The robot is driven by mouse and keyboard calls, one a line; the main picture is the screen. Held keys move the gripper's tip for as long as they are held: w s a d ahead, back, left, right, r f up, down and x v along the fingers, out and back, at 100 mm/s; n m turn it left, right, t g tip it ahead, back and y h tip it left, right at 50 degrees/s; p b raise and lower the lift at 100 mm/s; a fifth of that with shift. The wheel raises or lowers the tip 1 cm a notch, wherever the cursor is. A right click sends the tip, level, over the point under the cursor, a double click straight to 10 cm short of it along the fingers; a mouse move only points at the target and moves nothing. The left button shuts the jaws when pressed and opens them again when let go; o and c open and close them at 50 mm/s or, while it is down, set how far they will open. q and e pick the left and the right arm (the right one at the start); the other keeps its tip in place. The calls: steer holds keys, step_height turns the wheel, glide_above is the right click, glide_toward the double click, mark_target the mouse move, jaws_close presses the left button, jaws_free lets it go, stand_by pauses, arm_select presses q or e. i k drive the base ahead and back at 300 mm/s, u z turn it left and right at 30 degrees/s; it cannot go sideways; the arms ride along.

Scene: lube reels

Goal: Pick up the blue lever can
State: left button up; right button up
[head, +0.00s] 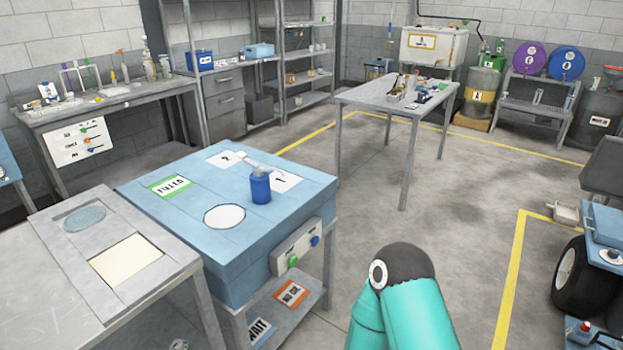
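The blue lever can (261,188) stands upright on top of the light blue bench (150,215), close to a white square marked 1 (287,182). A pale grey lever or spout sticks out from its top toward the upper left. Nothing is holding it. Neither of my grippers is in view. Only teal links of one of my arms with a dark rounded joint show at the bottom, right of the bench and apart from the can.
A grey table (60,285) adjoins at left. A cluttered metal table (370,97) stands behind. The floor between is open.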

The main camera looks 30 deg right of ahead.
mark_target(259, 180)
steer(key=u, duration=0.1)
steer(key=i, duration=0.15)
steer(key=z, duration=2.05)
steer(key=i, duration=2.8)
steer(key=u, duration=2.05)
